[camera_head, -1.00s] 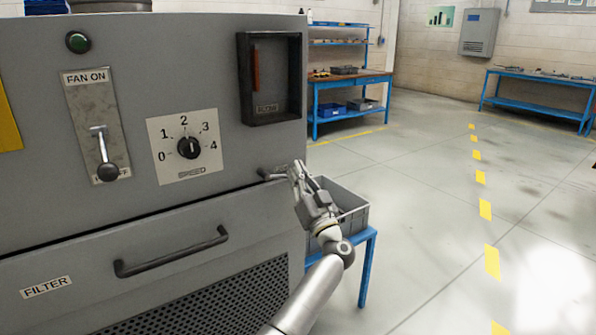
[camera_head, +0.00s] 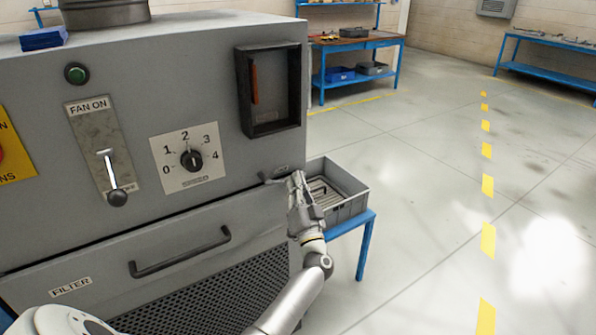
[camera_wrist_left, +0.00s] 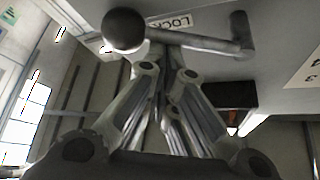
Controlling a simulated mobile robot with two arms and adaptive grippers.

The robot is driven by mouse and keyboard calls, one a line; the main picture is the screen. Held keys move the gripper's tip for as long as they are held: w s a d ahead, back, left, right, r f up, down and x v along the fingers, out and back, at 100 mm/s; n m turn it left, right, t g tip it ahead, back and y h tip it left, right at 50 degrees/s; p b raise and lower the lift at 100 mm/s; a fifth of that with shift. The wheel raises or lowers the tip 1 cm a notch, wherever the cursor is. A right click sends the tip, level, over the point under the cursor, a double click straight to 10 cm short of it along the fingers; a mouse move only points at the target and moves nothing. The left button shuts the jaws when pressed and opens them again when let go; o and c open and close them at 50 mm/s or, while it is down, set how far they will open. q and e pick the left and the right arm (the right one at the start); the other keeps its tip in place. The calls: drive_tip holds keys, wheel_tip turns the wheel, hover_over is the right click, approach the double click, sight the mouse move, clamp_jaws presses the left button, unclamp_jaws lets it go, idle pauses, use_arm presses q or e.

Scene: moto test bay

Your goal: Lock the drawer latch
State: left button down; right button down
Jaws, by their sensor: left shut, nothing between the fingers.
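The drawer latch (camera_head: 274,177) is a small dark lever on the grey cabinet front, near its right edge above the drawer. In the left wrist view the latch (camera_wrist_left: 205,40) shows as a bar with a round ball knob at its left end and a bent part at its right, beside a LOCK label (camera_wrist_left: 170,22). My left gripper (camera_head: 296,178) is shut and empty at the latch. In the wrist view its fingertips (camera_wrist_left: 165,62) are just below the bar; I cannot tell whether they touch. The drawer (camera_head: 190,245), marked FILTER, looks closed. My right gripper is not in view.
The cabinet front carries a fan lever (camera_head: 117,197), a speed dial (camera_head: 191,160) and a recessed dark box (camera_head: 270,90). A grey crate (camera_head: 345,208) stands on a blue stand (camera_head: 368,235) just right of my left gripper. The floor farther right is open.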

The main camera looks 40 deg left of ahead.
use_arm(q)
drive_tip(key=shift+s+a+f+m+t+h+p, duration=0.25)
drive_tip(key=shift+s+f+m+h+p, duration=0.6)
drive_tip(key=shift+m+p, duration=1.25)
drive_tip(key=shift+s+a+f+m+t+h+p, duration=0.1)
drive_tip(key=shift+s+a+f+m+h+p, duration=0.7)
drive_tip(key=shift+p, duration=2.05)
drive_tip(key=shift+s+d+f+m+t+h+p, duration=0.15)
drive_tip(key=shift+s+f+m+h+p, duration=0.65)
drive_tip(key=shift+m+p, duration=1.5)
drive_tip(key=shift+w+f+h, duration=0.2)
drive_tip(key=shift+f+h, duration=0.05)
